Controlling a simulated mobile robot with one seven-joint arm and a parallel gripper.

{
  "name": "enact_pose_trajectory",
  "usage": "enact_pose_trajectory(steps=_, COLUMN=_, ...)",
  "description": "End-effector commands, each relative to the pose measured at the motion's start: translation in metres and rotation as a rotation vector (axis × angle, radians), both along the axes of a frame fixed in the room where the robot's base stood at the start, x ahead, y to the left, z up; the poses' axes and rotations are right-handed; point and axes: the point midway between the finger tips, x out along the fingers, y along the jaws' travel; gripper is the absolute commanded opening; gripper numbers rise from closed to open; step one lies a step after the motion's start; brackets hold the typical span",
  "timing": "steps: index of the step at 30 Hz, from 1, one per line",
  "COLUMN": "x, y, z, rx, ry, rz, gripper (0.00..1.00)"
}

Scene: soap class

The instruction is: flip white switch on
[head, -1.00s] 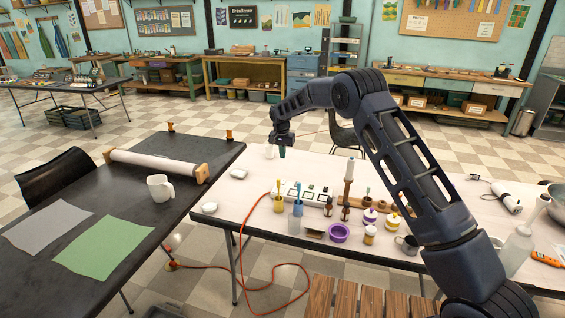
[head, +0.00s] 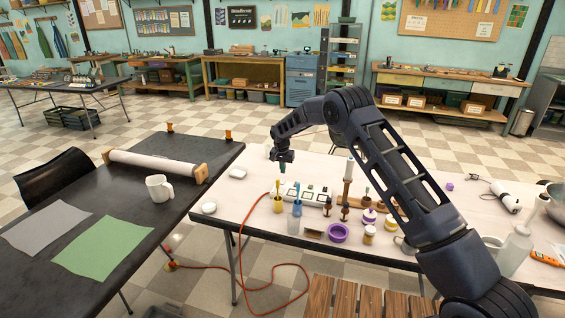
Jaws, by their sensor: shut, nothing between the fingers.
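A white strip (head: 318,198) with dark green squares lies on the white-topped table, at the end of an orange cord. I cannot make out which part of it is the white switch, or its position. My gripper (head: 283,170) points down just behind the strip's left part, near its far edge. It is small and dark here, with the fingers together and nothing seen in them. I cannot tell whether it touches the strip.
The orange cord (head: 240,240) hangs off the front edge.

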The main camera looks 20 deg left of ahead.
Motion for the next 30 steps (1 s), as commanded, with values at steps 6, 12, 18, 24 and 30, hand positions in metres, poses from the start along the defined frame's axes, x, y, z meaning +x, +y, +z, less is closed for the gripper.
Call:
enact_pose_trajectory(steps=6, x=0.004, y=0.000, z=-0.030, rx=0.000, ry=0.000, rz=0.000, gripper=0.00)
enact_pose_trajectory(steps=12, x=0.005, y=0.000, z=-0.042, rx=0.001, ry=-0.001, rz=0.000, gripper=0.00)
enact_pose_trajectory(steps=18, x=0.006, y=0.000, z=-0.044, rx=0.001, ry=-0.001, rz=0.000, gripper=0.00)
enact_pose_trajectory(steps=24, x=0.006, y=0.000, z=-0.045, rx=0.000, ry=0.000, rz=0.000, gripper=0.00)
enact_pose_trajectory(steps=30, x=0.007, y=0.000, z=-0.049, rx=0.000, ry=0.000, rz=0.000, gripper=0.00)
